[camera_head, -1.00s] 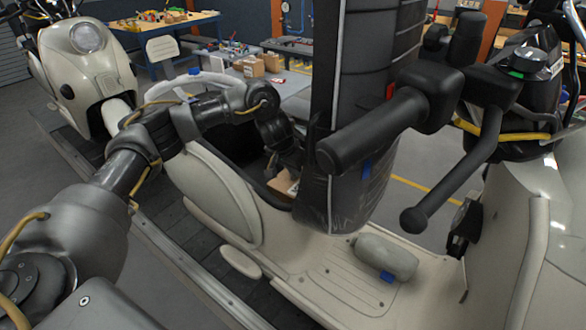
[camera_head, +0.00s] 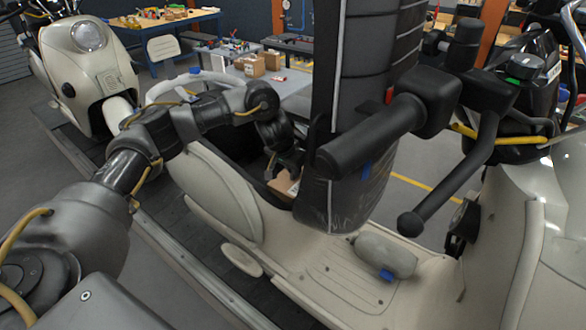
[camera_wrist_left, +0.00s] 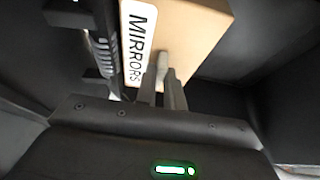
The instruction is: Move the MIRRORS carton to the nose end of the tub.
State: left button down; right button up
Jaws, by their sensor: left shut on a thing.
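The MIRRORS carton (camera_wrist_left: 190,32) is a tan box with a white label (camera_wrist_left: 138,45) lettered in black. In the wrist view my left gripper (camera_wrist_left: 164,78) is shut on it, with the fingers at the carton's near edge. In the head view the left gripper (camera_head: 288,166) reaches down into the scooter's dark tub (camera_head: 240,138), and part of the carton (camera_head: 282,184) shows below it. The raised black seat hides the rest of the carton and much of the tub. Whether the carton touches the tub floor cannot be told. My right gripper is not in view.
The upright black seat (camera_head: 362,60) stands close beside the left gripper. A black handlebar grip (camera_head: 370,137) crosses in front of it. The tub's dark wall (camera_wrist_left: 285,60) is near the carton. A grey pouch (camera_head: 385,255) lies on the footboard. Another scooter (camera_head: 90,65) stands at the left.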

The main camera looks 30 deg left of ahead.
pick_arm(q)
jog(key=shift+f, duration=0.25)
jog(key=shift+f, duration=0.3)
jog(key=c, duration=1.4)
grip_release()
jog(key=v, duration=1)
jog(key=shift+r, duration=0.35)
jog(key=shift+s, duration=0.15)
